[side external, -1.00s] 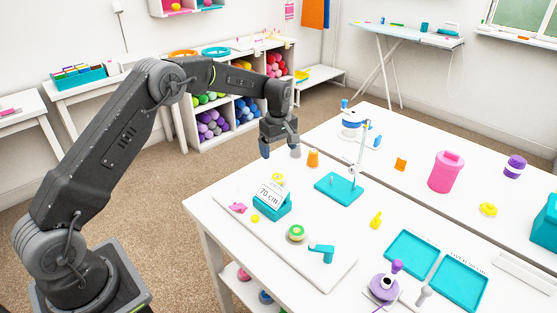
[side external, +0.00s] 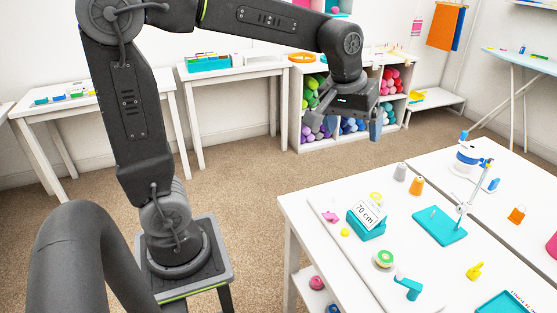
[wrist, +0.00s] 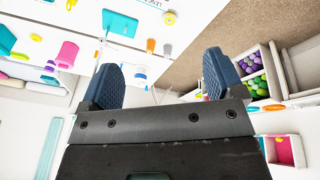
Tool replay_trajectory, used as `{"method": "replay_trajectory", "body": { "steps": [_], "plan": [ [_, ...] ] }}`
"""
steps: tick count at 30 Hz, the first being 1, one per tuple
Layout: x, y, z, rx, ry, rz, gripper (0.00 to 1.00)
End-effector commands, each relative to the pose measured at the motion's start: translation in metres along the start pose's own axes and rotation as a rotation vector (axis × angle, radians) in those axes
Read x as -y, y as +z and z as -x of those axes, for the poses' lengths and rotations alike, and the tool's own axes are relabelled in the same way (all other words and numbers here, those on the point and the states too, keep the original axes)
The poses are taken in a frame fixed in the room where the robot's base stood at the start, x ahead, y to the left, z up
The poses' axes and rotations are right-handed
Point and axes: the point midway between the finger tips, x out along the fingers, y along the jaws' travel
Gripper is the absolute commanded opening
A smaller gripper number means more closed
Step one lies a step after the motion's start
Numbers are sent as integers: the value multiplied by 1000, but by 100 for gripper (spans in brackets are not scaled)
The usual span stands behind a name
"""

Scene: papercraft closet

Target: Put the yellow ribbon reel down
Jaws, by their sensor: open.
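A small yellow reel (side external: 376,197), which looks like the yellow ribbon reel, lies on the white table (side external: 310,203) behind the "70 cm" sign, partly hidden by it. A green-topped round reel (side external: 384,260) lies in front of the teal sign stand (side external: 368,229). My gripper (side external: 353,130) is raised above and beyond the table's far left side, apart from everything on it. In the wrist view my gripper (wrist: 160,65) has its two blue fingers wide apart with nothing between them.
Grey (side external: 400,172) and orange (side external: 417,186) spools stand near the table's far edge. A teal base with an upright post (side external: 440,226) stands to their right. A shelf of coloured yarn (side external: 309,158) is behind my gripper. Carpeted floor lies left of the table.

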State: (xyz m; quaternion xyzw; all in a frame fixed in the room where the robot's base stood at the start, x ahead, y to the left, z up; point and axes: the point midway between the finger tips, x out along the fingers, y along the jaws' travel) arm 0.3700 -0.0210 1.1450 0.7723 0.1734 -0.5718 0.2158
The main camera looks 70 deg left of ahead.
Motion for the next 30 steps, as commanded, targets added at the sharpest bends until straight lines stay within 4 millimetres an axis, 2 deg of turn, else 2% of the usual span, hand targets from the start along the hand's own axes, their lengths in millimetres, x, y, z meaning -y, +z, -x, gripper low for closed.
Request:
{"method": "replay_trajectory", "body": {
  "steps": [1,5,9,12,18,30],
  "plan": [
    [7,21,13,-25,16,-64,87],
    [26,70,30,-82,45,-237,87],
    [46,115,33,-137,65,-399,87],
    [57,137,31,-166,73,-482,87],
    [66,155,26,-191,77,-557,87],
    [66,155,26,-190,77,-558,87]
  ]
}}
